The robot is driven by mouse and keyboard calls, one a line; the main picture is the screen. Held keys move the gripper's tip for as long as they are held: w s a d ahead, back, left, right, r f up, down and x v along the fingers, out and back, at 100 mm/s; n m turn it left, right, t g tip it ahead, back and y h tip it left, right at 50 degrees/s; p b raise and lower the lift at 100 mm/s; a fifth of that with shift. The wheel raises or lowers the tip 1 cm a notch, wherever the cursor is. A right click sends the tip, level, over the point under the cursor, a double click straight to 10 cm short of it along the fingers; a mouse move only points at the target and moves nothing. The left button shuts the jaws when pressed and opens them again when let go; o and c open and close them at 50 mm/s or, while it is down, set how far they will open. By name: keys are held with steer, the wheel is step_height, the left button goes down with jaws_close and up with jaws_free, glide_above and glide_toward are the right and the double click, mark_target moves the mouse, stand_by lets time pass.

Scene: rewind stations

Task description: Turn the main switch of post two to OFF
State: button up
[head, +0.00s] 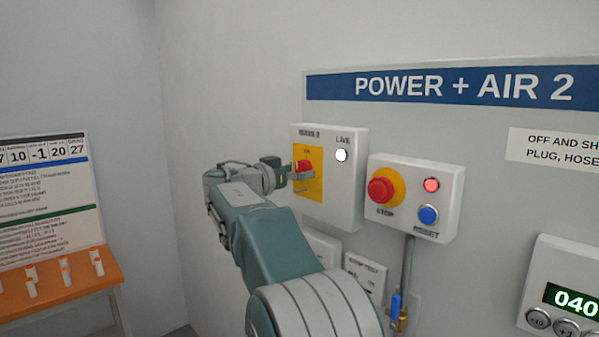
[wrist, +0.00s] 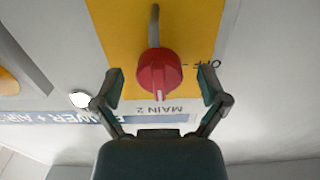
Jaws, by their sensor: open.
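The main switch is a red rotary knob (wrist: 157,70) on a yellow plate (wrist: 195,25) labelled MAIN 2, upside down in the wrist view. Its pale pointer faces the MAIN 2 label; OFF is printed to the right there. In the head view the knob (head: 304,166) is partly hidden by my gripper (head: 292,174), with ON printed above it. In the wrist view my gripper (wrist: 160,86) is open, one finger on each side of the knob, with visible gaps. I cannot tell whether the fingertips reach its depth.
A white LIVE lamp (head: 341,155) is on the switch box. To its right is a box with a red stop button (head: 381,190), a red lamp (head: 431,185) and a blue reset button (head: 428,215). An orange table (head: 70,290) stands at left.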

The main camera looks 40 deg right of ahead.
steer(key=shift+d, duration=0.2)
steer(key=shift+a, duration=0.4)
steer(key=shift+c, duration=0.6)
steer(key=c, duration=1)
